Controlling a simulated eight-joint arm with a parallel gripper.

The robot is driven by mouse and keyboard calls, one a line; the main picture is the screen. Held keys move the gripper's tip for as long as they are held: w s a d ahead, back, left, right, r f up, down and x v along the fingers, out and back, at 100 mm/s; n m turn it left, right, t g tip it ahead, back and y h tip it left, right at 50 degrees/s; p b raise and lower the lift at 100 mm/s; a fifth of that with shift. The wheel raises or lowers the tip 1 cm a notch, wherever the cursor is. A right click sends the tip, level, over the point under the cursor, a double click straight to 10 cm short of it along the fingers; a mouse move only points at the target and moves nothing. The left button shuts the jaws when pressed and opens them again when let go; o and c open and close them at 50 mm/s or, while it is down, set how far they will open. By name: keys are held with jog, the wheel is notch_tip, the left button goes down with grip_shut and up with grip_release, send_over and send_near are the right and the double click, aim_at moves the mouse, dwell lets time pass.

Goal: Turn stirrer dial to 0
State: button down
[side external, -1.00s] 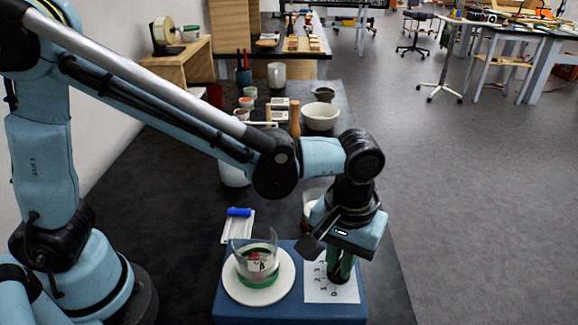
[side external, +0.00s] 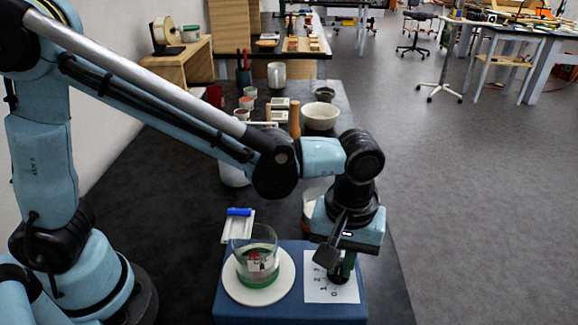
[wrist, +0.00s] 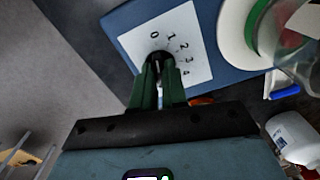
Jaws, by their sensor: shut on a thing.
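The blue stirrer (side external: 290,312) has a white scale plate (side external: 318,291) with printed numbers on its right part. In the wrist view the plate (wrist: 190,24) shows 0 to 4 in an arc around a dark dial (wrist: 158,57). My gripper (side external: 342,276) points down over the plate, its green fingers shut on the dial. The fingers also show in the wrist view (wrist: 157,70), on either side of the dial, and hide much of it. I cannot tell which number the dial points at.
A glass beaker (side external: 254,250) with green at its bottom stands on the stirrer's round white plate (side external: 236,288), left of my gripper. A white item with a blue top (side external: 238,212) lies behind it. A white bowl (side external: 320,116) and several containers stand farther back.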

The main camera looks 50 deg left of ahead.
aim_at(340, 266)
jog(key=c, duration=1.2)
grip_release()
jog(key=shift+o, duration=0.2)
notch_tip(340, 266, up, 12)
jog(key=s+a+f+m+t, duration=0.1)
jog(key=a+f+m+t, duration=0.1)
jog(key=a, duration=0.9)
jog(key=s+a+f+m+t, duration=0.1)
jog(key=a+f+m+t, duration=0.2)
jog(key=a, duration=0.8)
jog(key=shift+a+m+t, duration=0.35)
jog(key=shift+m+t, duration=0.25)
jog(key=shift+t, duration=0.5)
